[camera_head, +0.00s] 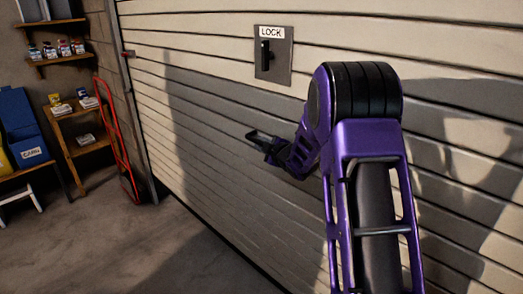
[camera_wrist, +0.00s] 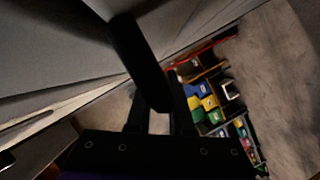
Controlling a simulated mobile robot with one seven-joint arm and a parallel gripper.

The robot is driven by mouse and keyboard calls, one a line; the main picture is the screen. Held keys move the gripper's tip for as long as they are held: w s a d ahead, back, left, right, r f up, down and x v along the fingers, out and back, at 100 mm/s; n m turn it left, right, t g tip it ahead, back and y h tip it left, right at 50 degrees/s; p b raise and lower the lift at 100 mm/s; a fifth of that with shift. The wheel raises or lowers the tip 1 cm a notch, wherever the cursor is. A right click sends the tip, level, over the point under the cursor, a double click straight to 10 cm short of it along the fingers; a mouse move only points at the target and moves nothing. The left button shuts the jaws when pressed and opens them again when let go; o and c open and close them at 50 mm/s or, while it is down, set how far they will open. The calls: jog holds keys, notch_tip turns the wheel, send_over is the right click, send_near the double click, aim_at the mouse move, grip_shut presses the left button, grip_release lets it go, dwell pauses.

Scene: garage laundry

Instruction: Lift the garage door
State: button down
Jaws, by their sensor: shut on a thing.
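The garage door (camera_head: 200,110) is a pale slatted panel and fills most of the head view. A black door handle (camera_wrist: 140,60) runs into my gripper from the upper left in the wrist view. My gripper (camera_wrist: 155,113) is shut on this handle, with one finger on either side of it. In the head view my gripper (camera_head: 262,142) is close to the door, below the lock plate (camera_head: 284,60). This grey plate is marked LOCK and has a black upright lever (camera_head: 265,52). The door's bottom edge is partly hidden by my arm in the head view.
A red hand truck (camera_head: 119,150) leans by the door's left side. Wooden shelves (camera_head: 80,125) with small boxes and a blue bin (camera_head: 22,125) stand at the left. The concrete floor (camera_head: 150,250) in front is clear.

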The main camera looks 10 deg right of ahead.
jog(key=shift+r, duration=0.25)
jog(key=c, duration=1)
grip_release()
jog(key=shift+d, duration=0.1)
jog(key=shift+o, duration=1)
jog(key=shift+f, duration=0.15)
jog(key=v, duration=1.7)
jog(key=shift+s, duration=0.2)
